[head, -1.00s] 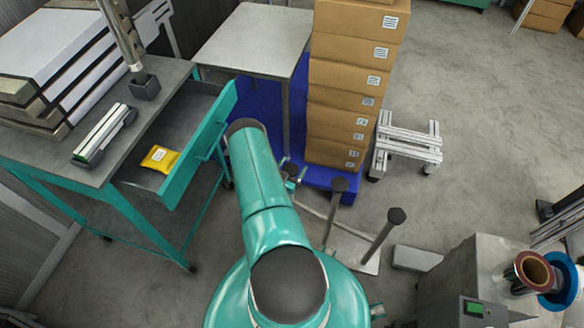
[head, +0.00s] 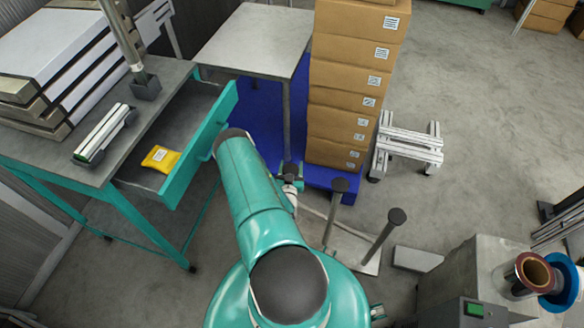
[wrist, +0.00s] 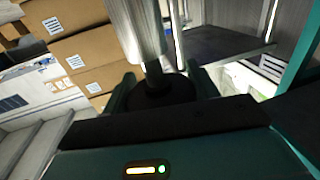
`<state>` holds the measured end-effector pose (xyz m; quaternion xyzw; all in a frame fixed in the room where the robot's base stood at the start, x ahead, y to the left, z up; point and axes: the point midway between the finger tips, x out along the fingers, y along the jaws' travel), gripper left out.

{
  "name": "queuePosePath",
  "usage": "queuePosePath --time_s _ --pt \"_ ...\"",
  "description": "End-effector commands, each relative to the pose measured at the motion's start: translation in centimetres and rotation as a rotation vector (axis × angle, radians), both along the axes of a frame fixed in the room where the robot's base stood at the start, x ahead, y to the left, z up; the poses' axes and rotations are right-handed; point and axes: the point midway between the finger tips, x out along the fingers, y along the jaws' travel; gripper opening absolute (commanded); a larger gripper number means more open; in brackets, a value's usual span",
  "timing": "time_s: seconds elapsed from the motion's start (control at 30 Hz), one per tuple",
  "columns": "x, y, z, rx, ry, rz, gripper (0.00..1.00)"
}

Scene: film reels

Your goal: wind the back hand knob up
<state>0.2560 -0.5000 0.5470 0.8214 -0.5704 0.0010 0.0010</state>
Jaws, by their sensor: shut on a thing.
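In the wrist view my gripper (wrist: 162,90) is shut on a dark round hand knob (wrist: 158,92), with one green finger on either side of it. A grey metal post (wrist: 142,35) rises in the picture from the knob. In the head view my arm hides most of this spot; a small part of my wrist (head: 291,178) shows past the arm, at the edge of the blue base. I cannot tell how far the knob has turned.
Two dark-topped posts, a nearer one (head: 397,216) and a farther one (head: 339,185), stand right of my arm. A stack of cardboard boxes (head: 350,90) rises behind. A teal workbench (head: 125,205) with an open drawer (head: 199,143) stands left.

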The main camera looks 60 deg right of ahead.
Motion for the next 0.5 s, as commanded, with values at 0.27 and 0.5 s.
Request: queuePosePath --time_s 0.27,0.5 --pt "-0.02 0.05 -0.15 0.006 0.002 0.013 0.36" --pt "-0.01 0.03 -0.12 0.004 0.001 0.012 0.81"
